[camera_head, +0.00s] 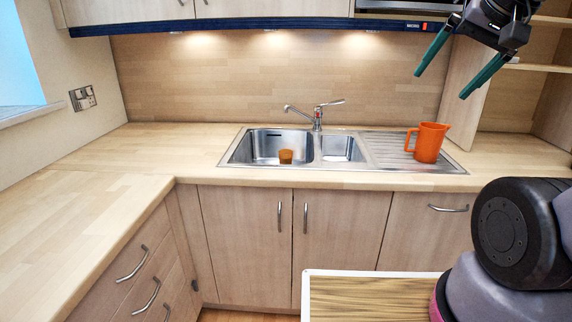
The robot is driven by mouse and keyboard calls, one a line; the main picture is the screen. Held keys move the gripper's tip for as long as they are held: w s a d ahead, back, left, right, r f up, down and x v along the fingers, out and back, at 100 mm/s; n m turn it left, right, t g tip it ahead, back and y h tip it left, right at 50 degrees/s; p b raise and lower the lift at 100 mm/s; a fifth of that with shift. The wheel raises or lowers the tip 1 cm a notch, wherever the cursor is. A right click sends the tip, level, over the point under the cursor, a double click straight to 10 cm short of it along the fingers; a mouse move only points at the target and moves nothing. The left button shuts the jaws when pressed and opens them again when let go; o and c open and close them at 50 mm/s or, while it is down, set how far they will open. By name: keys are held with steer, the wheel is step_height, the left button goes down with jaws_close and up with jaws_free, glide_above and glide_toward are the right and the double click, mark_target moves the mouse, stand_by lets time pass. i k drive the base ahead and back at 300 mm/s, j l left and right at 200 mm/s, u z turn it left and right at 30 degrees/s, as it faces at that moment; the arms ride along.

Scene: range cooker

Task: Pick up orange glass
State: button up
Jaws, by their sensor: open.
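A small orange glass (286,156) stands inside the larger left basin of the steel sink (233,150). Its lower part is close to the basin's front rim. My gripper (442,82) is at the upper right, high above the counter, with its two green fingers spread apart and nothing between them. It is well to the right of the glass and above it, over the drainer side of the sink.
An orange jug (429,142) stands on the ribbed drainer (385,146) at the right. A tap (318,115) rises behind the basins. Wall cupboards (270,9) hang above. A wood-topped surface (372,298) stands in front. The left counter (70,205) is clear.

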mark_target(285, 156)
steer(key=i+j, duration=0.15)
steer(key=i, duration=0.25)
steer(key=i+j, duration=0.2)
steer(key=i, duration=0.25)
steer(key=i+j, duration=0.15)
steer(key=i, duration=0.25)
